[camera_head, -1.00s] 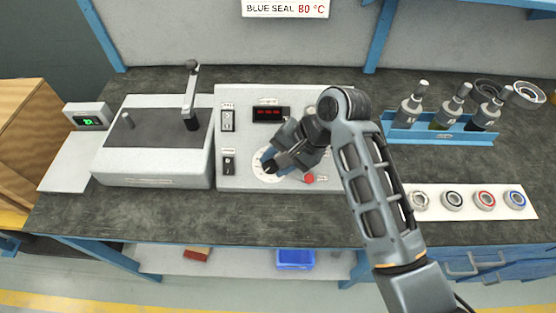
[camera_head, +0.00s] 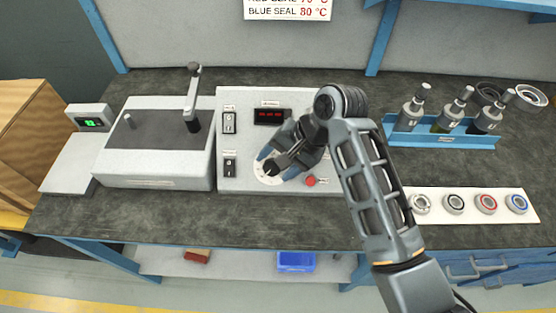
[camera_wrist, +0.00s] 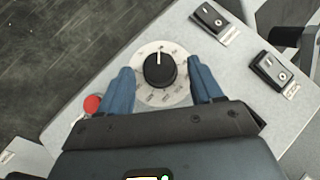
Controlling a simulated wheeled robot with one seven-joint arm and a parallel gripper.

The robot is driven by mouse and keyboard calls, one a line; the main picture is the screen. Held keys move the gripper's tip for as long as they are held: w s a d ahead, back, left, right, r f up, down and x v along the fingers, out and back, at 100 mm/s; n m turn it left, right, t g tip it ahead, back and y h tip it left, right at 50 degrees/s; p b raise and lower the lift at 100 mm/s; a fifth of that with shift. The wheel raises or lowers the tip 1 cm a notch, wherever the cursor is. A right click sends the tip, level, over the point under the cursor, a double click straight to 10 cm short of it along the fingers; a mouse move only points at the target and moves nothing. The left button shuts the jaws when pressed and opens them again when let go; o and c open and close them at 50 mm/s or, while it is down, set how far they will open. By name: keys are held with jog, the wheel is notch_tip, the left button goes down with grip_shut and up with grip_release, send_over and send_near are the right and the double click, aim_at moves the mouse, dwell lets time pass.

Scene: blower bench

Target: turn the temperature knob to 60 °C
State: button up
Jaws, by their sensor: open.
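The temperature knob (camera_wrist: 160,70) is black with a white pointer line and sits on a round white dial (camera_wrist: 150,96) with printed marks. In the wrist view the pointer aims toward the top of the picture. The marks are too small to read. My gripper (camera_wrist: 162,84) is open, with one blue finger on each side of the knob and a visible gap on both sides. In the head view my gripper (camera_head: 276,162) is over the dial (camera_head: 265,177) on the grey control panel (camera_head: 240,183). The red display (camera_head: 271,116) is lit but unreadable.
A red button (camera_wrist: 92,104) is close beside one finger. Two black rocker switches (camera_wrist: 209,18) (camera_wrist: 271,70) are on the panel. A lidded grey box (camera_head: 155,150) with a lever stands left of the panel. A bottle rack (camera_head: 440,134) and bearings strip (camera_head: 470,205) lie right.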

jog(key=v, duration=0.7)
jog(key=shift+d+r+b, duration=0.15)
jog(key=shift+r+b, duration=0.25)
dwell(0.3)
